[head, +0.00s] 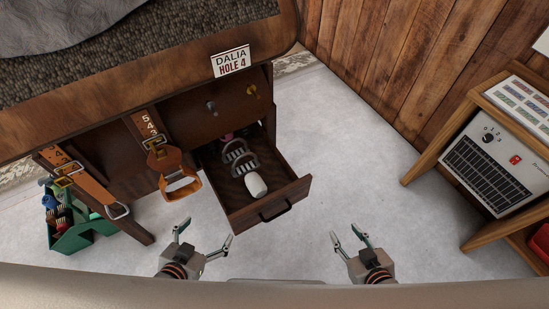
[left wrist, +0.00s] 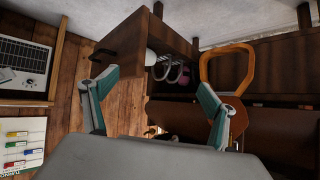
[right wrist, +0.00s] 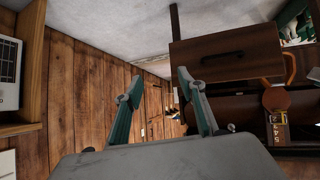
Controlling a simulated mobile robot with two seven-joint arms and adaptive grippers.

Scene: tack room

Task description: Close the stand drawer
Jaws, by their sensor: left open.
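The stand drawer (head: 247,216) is dark wood and pulled well out of the stand (head: 190,110) in the head view. It has a dark bar handle (head: 276,208) on its front. Inside lie grey metal stirrup-like pieces (head: 238,158) and a white rounded object (head: 255,184). My left gripper (head: 206,236) is open and empty, just in front of and below the drawer's left side, apart from it. My right gripper (head: 349,238) is open and empty, to the right of the drawer front. The drawer front also shows in the left wrist view (left wrist: 122,50) and the right wrist view (right wrist: 225,57).
Leather straps with an orange-brown stirrup (head: 181,184) hang left of the drawer. A green tote (head: 75,235) with brushes stands on the floor at left. A wooden shelf with a heater-like box (head: 490,165) stands at right. The pale floor (head: 350,160) between is clear.

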